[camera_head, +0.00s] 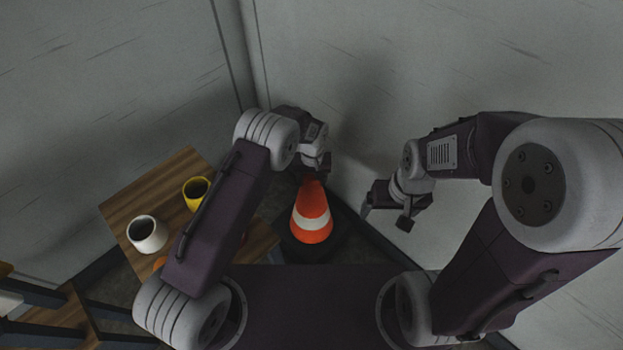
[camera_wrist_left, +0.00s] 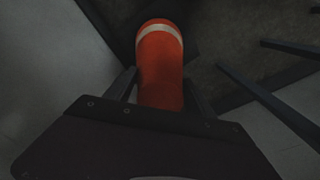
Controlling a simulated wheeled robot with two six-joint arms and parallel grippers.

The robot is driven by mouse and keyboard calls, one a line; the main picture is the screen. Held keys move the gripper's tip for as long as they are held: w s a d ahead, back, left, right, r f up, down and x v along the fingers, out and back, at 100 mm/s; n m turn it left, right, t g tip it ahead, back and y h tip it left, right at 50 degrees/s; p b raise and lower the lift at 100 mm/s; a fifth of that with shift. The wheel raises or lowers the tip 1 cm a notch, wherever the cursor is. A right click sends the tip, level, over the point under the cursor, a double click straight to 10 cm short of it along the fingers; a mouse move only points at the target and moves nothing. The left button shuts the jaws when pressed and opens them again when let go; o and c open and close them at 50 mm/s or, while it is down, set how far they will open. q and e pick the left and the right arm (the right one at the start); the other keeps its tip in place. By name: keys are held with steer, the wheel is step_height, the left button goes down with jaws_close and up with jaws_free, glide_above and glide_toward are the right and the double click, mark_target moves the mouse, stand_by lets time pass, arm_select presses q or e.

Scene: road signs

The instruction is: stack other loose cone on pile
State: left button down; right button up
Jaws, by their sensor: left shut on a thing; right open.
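An orange cone (camera_head: 312,224) with a white band and a dark base stands out in the middle of the head view, near the wall corner. My left gripper (camera_head: 317,174) is at its top and shut on it. In the left wrist view the same cone (camera_wrist_left: 161,70) runs between the two fingers of my left gripper (camera_wrist_left: 160,92). I cannot tell whether its base rests on the floor or on other cones. My right gripper (camera_head: 386,213) is open and empty, to the right of the cone. A bit of orange (camera_head: 159,262) shows beside my left arm, mostly hidden; I cannot tell what it is.
A wooden table (camera_head: 150,190) at the left bears a yellow mug (camera_head: 196,193) and a white mug (camera_head: 147,235). My left arm passes over its right side. Grey walls (camera_head: 350,60) meet behind the cone. Wooden furniture with dark legs (camera_head: 60,325) stands at the lower left.

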arm_select(q)
steer(key=shift+f, duration=0.25)
stand_by(0.5)
steer(key=shift+c, duration=1.3)
jaws_free()
steer(key=shift+f, duration=0.1)
step_height(320, 180, up, 9)
steer(key=shift+s+r+p, duration=0.1)
steer(key=shift+p, duration=0.95)
